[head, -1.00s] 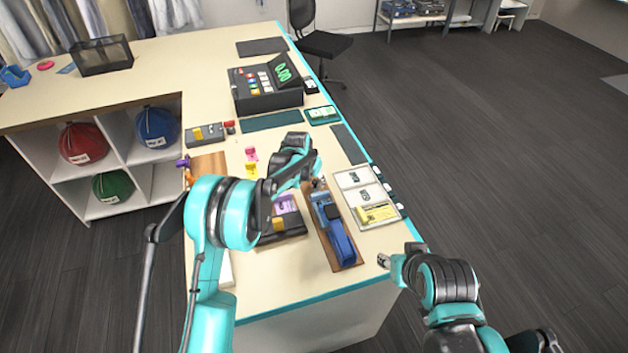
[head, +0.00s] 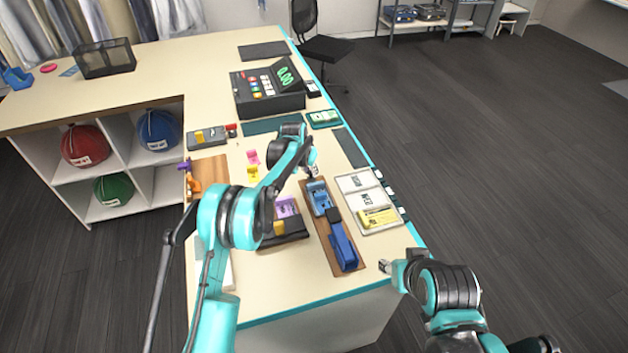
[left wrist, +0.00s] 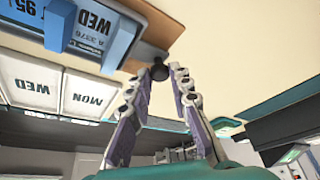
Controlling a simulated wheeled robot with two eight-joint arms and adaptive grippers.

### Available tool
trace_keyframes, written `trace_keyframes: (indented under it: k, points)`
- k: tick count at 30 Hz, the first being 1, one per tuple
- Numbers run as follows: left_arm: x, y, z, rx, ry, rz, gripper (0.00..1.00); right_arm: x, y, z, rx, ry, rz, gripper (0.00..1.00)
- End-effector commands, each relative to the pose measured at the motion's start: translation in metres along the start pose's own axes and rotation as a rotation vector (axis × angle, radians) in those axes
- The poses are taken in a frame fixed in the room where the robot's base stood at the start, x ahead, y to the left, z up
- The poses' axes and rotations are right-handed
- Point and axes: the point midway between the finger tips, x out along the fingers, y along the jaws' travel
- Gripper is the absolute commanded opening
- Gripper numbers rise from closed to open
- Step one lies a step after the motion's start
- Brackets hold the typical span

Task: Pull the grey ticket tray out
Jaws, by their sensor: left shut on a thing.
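The grey ticket tray (left wrist: 149,53) shows in the left wrist view as a short grey strip coming out from the wooden board, with a dark round knob (left wrist: 159,72) at its end. My left gripper (left wrist: 161,76) is shut on that knob, one finger on each side. In the head view my left gripper (head: 312,172) is at the far end of the wooden board (head: 354,264), which bears a blue machine (head: 342,246) and a light blue block (head: 319,198). The rest of the tray is hidden.
White ticket cards (head: 358,182) and a yellow ticket (head: 378,217) lie right of the board. A black box with a purple ticket (head: 287,207) stands left of it. A dark mat (head: 350,148) and a cash register (head: 268,92) are farther back.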

Motion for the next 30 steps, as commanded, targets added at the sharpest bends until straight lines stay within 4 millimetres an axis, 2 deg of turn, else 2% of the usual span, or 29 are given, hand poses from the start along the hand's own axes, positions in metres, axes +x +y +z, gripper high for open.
trace_keyframes:
  k: [11, 12, 14, 24, 26, 30]
  points:
    - [0.003, -0.008, -0.007, 0.000, 0.003, -0.001, 0.00, 0.000, 0.000, 0.000, 0.000, 0.000, 0.000, 0.40]
    - [0.003, -0.008, -0.007, 0.000, 0.004, -0.001, 0.25, 0.000, 0.000, 0.000, 0.000, 0.000, 0.000, 0.40]
    - [0.003, -0.008, -0.007, 0.000, 0.004, -0.002, 0.40, 0.000, 0.000, 0.000, 0.000, 0.000, 0.000, 0.40]
    - [0.000, -0.007, -0.006, 0.000, 0.000, 0.001, 0.40, 0.000, 0.000, 0.000, 0.000, 0.000, 0.000, 0.40]
    - [-0.005, -0.007, -0.006, 0.000, 0.000, 0.001, 0.40, 0.000, 0.000, 0.000, 0.000, 0.000, 0.000, 0.40]
    - [-0.029, -0.007, -0.006, 0.000, 0.000, 0.001, 0.40, 0.000, 0.000, 0.000, 0.000, 0.000, 0.000, 0.40]
